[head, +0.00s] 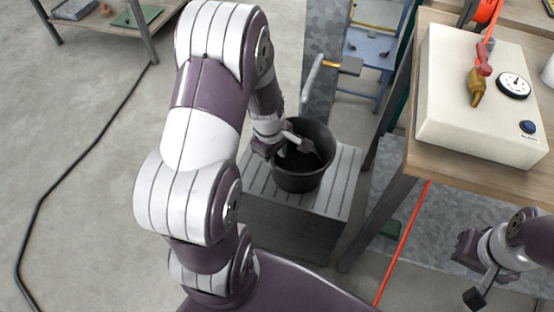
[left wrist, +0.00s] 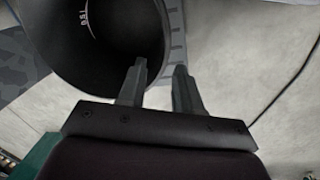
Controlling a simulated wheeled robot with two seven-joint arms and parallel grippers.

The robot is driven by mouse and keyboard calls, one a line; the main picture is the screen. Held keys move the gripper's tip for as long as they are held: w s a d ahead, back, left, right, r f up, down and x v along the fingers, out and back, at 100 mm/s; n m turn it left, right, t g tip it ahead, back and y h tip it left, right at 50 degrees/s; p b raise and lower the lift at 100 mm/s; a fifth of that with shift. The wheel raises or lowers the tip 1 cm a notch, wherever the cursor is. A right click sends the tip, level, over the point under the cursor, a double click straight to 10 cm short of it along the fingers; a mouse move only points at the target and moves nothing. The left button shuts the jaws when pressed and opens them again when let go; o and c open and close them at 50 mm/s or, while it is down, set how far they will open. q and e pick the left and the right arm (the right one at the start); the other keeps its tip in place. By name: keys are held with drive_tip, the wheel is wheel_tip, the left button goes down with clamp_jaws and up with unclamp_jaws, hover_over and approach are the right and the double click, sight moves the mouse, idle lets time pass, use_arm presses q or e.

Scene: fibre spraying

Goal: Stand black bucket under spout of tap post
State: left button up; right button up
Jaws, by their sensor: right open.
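The black bucket (head: 302,178) stands upright on a grey slatted stand (head: 345,175) in front of the galvanised tap post (head: 319,105). The post's grey spout (head: 309,82) bends down toward the back left of the bucket's mouth; whether its end is exactly over the opening I cannot tell. My left gripper (head: 297,146) is at the bucket's rim. In the left wrist view its two fingers (left wrist: 159,75) stand apart, one over the inside of the bucket (left wrist: 105,45), the other outside its wall. My right gripper (head: 463,270) is open and empty at the lower right.
A wooden bench (head: 440,165) at right carries a cream box (head: 455,100) with a gauge and a brass valve. A red hose (head: 402,245) hangs beside it. A brass handle (head: 348,66) juts from the post. A black cable (head: 75,160) lies on the open floor at left.

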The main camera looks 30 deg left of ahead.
use_arm(q)
drive_tip(key=s+d+r+m, duration=0.7)
drive_tip(key=d+r+m, duration=0.2)
drive_tip(key=m, duration=0.7)
drive_tip(key=shift+s+d+r+m+p, duration=0.2)
drive_tip(key=shift+r+m+p, duration=0.15)
drive_tip(key=shift+r, duration=0.35)
